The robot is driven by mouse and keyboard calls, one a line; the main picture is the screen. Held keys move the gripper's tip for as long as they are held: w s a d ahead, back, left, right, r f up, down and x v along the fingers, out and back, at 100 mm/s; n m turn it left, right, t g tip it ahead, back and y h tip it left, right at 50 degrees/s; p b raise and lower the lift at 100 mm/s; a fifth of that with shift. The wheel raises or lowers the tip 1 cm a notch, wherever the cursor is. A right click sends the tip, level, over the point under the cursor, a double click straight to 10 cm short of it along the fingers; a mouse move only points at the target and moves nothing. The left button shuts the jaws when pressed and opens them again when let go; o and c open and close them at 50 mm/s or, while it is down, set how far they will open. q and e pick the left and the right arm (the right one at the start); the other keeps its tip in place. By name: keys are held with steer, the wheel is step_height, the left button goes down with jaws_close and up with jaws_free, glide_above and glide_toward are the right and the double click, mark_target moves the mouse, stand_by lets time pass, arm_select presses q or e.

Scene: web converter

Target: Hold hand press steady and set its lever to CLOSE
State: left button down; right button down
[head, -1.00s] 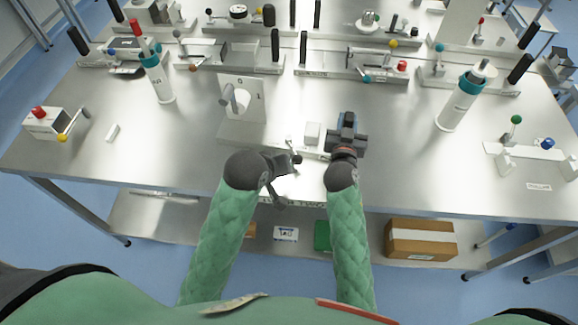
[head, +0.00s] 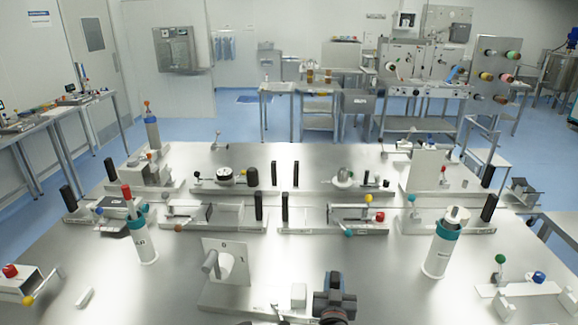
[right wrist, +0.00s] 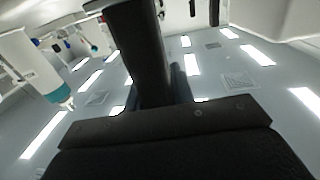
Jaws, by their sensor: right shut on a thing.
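The white fixture that appears to be the hand press (head: 215,292) stands at the front middle of the table. It has an upright panel marked 0 and 1 with a thick round grey knob, a small white block and a small silver lever (head: 277,312) near its front edge. My right gripper (head: 335,298) is at the fixture's right end, shut on a part of it that the fingers hide. The right wrist view shows mostly the dark gripper body (right wrist: 150,60).
A white cylinder with a teal collar (head: 439,252) stands to the right, and another with a red top (head: 142,245) to the left. Several fixtures with black upright handles fill the rows behind. A red-knobbed box (head: 18,285) is at far left.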

steer(key=shift+f, duration=0.3)
steer(key=c, duration=1.3)
jaws_free()
steer(key=shift+o, duration=0.9)
steer(key=shift+w+d+r, duration=0.1)
steer(key=shift+w, duration=0.1)
steer(key=shift+r, duration=0.1)
steer(key=shift+s+r, duration=0.1)
steer(key=shift+r, duration=0.25)
step_height(320, 180, up, 9)
steer(key=shift+r, duration=0.1)
